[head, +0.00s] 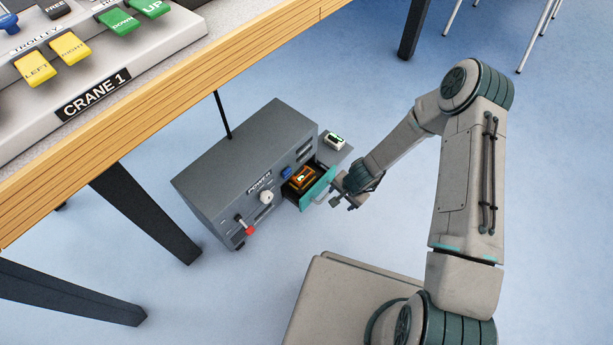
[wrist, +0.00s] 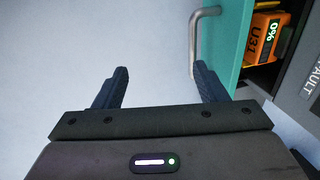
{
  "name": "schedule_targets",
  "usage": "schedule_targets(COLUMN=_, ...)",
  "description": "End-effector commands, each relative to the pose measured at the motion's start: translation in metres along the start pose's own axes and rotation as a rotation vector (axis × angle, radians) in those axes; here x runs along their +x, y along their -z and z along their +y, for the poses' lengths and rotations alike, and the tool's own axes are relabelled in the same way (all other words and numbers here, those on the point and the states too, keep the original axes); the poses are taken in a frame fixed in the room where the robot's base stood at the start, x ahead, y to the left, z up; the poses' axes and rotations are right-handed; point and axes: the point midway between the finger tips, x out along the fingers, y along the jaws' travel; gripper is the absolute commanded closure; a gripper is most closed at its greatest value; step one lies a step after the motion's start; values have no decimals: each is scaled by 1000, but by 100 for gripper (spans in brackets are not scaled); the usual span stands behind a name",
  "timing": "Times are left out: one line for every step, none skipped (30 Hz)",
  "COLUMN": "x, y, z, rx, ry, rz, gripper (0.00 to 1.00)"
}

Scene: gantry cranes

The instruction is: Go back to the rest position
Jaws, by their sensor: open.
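My gripper (head: 343,201) is open and empty in front of the grey power box, at the right of its open teal door. In the wrist view my gripper (wrist: 160,88) shows two dark fingers wide apart with bare floor between them. The teal door (head: 319,187) has a metal handle, which shows in the wrist view (wrist: 196,45) just beyond the right finger; whether they touch, I cannot tell. Inside the opening sits an orange battery (head: 302,179), marked U31 and 0% in the wrist view (wrist: 263,38).
The grey power box (head: 235,160) stands on the blue floor, with a red-tipped lever (head: 247,228) and a white knob (head: 266,197). A white-and-dark battery (head: 334,140) lies on a side shelf. The table with crane controls (head: 110,100) overhangs at upper left.

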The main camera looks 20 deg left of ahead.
Motion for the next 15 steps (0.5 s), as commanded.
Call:
schedule_targets(x=-9, y=-3, z=-5, rx=-8, ry=2, rz=0, gripper=35)
schedule_targets(x=-12, y=-4, z=-6, rx=-10, ry=3, rz=0, gripper=35)
schedule_targets(x=-15, y=-4, z=-8, rx=-13, ry=4, rz=1, gripper=35)
schedule_targets(x=-16, y=-4, z=-8, rx=-14, ry=4, rz=1, gripper=35)
schedule_targets(x=-17, y=-4, z=-9, rx=-14, ry=5, rz=1, gripper=35)
schedule_targets(x=-18, y=-4, z=-9, rx=-14, ry=5, rz=1, gripper=35)
schedule_targets(x=-18, y=-4, z=-9, rx=-14, ry=5, rz=1, gripper=35)
schedule_targets(x=-18, y=-4, z=-8, rx=-13, ry=5, rz=1, gripper=35)
schedule_targets(x=-18, y=-4, z=-8, rx=-13, ry=6, rz=1, gripper=35)
schedule_targets(x=-17, y=-4, z=-8, rx=-12, ry=6, rz=1, gripper=35)
schedule_targets(x=-17, y=-4, z=-8, rx=-12, ry=6, rz=1, gripper=35)
schedule_targets(x=-17, y=-4, z=-8, rx=-12, ry=6, rz=1, gripper=35)
schedule_targets(x=-17, y=-4, z=-8, rx=-12, ry=6, rz=1, gripper=35)
schedule_targets(x=-17, y=-4, z=-8, rx=-12, ry=6, rz=1, gripper=35)
schedule_targets(x=-17, y=-4, z=-8, rx=-12, ry=6, rz=1, gripper=35)
